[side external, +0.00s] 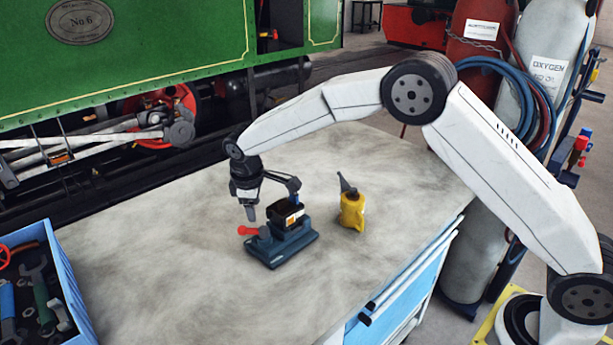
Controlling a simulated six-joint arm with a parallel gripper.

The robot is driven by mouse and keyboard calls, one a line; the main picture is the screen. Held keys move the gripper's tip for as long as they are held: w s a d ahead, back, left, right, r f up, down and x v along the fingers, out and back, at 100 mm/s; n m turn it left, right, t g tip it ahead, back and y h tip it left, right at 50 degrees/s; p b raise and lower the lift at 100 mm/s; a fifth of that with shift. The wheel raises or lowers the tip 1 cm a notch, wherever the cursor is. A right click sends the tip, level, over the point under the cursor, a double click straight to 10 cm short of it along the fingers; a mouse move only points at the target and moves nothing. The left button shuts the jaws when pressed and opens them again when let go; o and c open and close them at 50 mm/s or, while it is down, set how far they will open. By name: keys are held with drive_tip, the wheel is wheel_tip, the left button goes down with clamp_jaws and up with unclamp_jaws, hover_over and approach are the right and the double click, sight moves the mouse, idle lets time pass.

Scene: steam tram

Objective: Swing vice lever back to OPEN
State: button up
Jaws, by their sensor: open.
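A small blue vice (282,246) stands on the worktop (180,280). Its lever has a red handle (247,231) that sticks out to the left of the vice. My gripper (270,205) is just above and behind the vice, with one finger hanging near the red handle and the other reaching right, close to the block. The fingers are spread and nothing shows between them. I cannot tell whether a finger touches the vice or the lever.
A yellow oil can (352,211) stands to the right of the vice. A blue toolbox (66,275) with several tools is at the left front. The green tram (150,50) and gas cylinders (475,30) stand beyond the worktop.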

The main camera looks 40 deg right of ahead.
sight(256, 229)
drive_tip(key=shift+w+a+f, duration=0.1)
drive_tip(key=shift+w+a, duration=0.1)
drive_tip(key=shift+w+d+f, duration=0.15)
drive_tip(key=shift+d+f, duration=0.05)
drive_tip(key=shift+f, duration=1.1)
drive_tip(key=shift+w+d+f, duration=0.2)
drive_tip(key=shift+f, duration=1.05)
drive_tip(key=shift+w+d+f, duration=0.15)
drive_tip(key=shift+d+f, duration=0.05)
drive_tip(key=shift+f, duration=1.1)
clamp_jaws()
